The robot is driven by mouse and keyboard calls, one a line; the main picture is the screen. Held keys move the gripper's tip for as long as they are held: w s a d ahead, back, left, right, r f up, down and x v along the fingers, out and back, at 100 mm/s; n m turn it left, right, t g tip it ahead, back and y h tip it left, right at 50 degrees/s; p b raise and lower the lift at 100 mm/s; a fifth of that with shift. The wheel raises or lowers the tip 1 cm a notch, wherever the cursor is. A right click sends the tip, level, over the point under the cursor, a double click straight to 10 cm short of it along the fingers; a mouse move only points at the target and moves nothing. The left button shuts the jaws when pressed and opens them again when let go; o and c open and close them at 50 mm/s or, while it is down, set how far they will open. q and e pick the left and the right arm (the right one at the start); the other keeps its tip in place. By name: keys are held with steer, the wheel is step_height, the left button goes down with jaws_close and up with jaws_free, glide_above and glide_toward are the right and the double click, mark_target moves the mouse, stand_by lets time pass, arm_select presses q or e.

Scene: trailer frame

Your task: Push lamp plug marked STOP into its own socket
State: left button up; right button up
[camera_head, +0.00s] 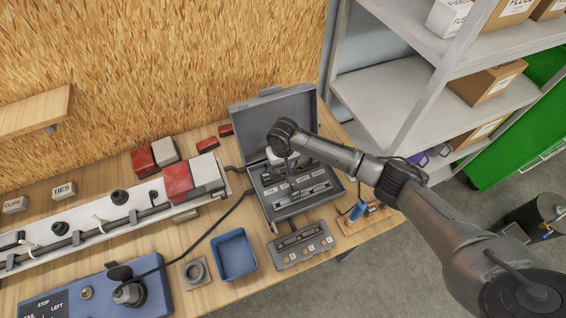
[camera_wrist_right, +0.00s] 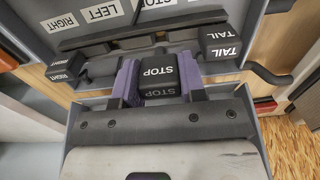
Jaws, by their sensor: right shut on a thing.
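In the right wrist view, my right gripper (camera_wrist_right: 158,84) is shut on the black lamp plug marked STOP (camera_wrist_right: 160,72), with a purple finger on each side of it. In the head view, the right gripper (camera_head: 290,180) reaches down into the open grey case (camera_head: 282,214); the plug is too small to make out there. A white STOP label (camera_wrist_right: 160,3) lies just beyond the plug, partly cut off by the frame edge. Whether the plug's front touches a socket is hidden. My left gripper is not in view.
Black blocks marked RIGHT (camera_wrist_right: 68,68) and TAIL (camera_wrist_right: 222,42) flank the held plug. A LEFT label (camera_wrist_right: 103,12) is nearby. A blue tray (camera_head: 233,256), a grey key box (camera_head: 302,247) and a blue panel (camera_head: 95,296) stand on the bench. Shelving (camera_head: 400,100) rises at right.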

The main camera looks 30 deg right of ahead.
mark_target(283, 169)
steer(key=shift+f, duration=0.3)
steer(key=shift+f, duration=0.1)
steer(key=shift+f, duration=0.35)
stand_by(0.5)
steer(key=shift+f, duration=0.25)
steer(key=shift+f, duration=0.35)
steer(key=shift+f, duration=0.3)
stand_by(0.4)
